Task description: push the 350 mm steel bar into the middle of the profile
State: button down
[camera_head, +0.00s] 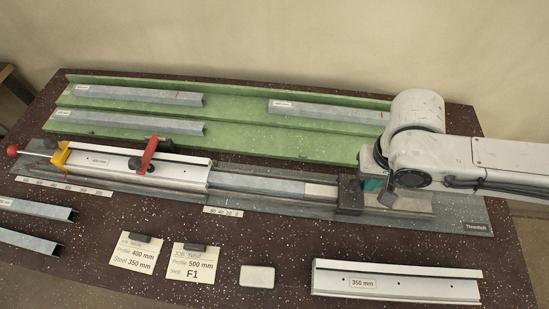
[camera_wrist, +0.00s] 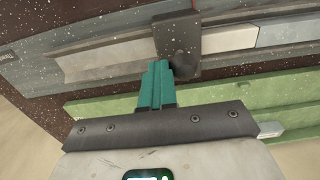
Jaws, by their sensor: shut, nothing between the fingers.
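The white 400 mm profile (camera_head: 130,166) lies clamped in the fixture at left. The grey steel bar (camera_head: 258,186) lies in line with it, sticking out of its right end; its inner end is hidden. A pale block (camera_head: 321,190) sits at the bar's right end, followed by a dark upright pusher (camera_head: 350,194). The wrist view shows the dark pusher (camera_wrist: 178,36) with a round knob, and the bar (camera_wrist: 288,32) beyond the pale block (camera_wrist: 229,39). My gripper (camera_wrist: 160,70) has its teal fingers shut and empty, right by the pusher's knob; I cannot tell whether they touch.
A red lever (camera_head: 149,154) and a yellow clamp (camera_head: 61,154) stand on the fixture. A green rack (camera_head: 235,122) with several steel bars lies behind.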

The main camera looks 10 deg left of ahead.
jog(key=shift+a+p, duration=2.1)
jog(key=shift+a, duration=10.95)
jog(key=shift+d, duration=0.1)
jog(key=shift+d+p, duration=0.7)
notch_tip(320, 180, up, 3)
jog(key=p, duration=0.2)
jog(key=shift+f+p, duration=0.15)
jog(key=shift+p, duration=0.25)
jog(key=shift+r, duration=2.15)
jog(key=shift+s, duration=0.1)
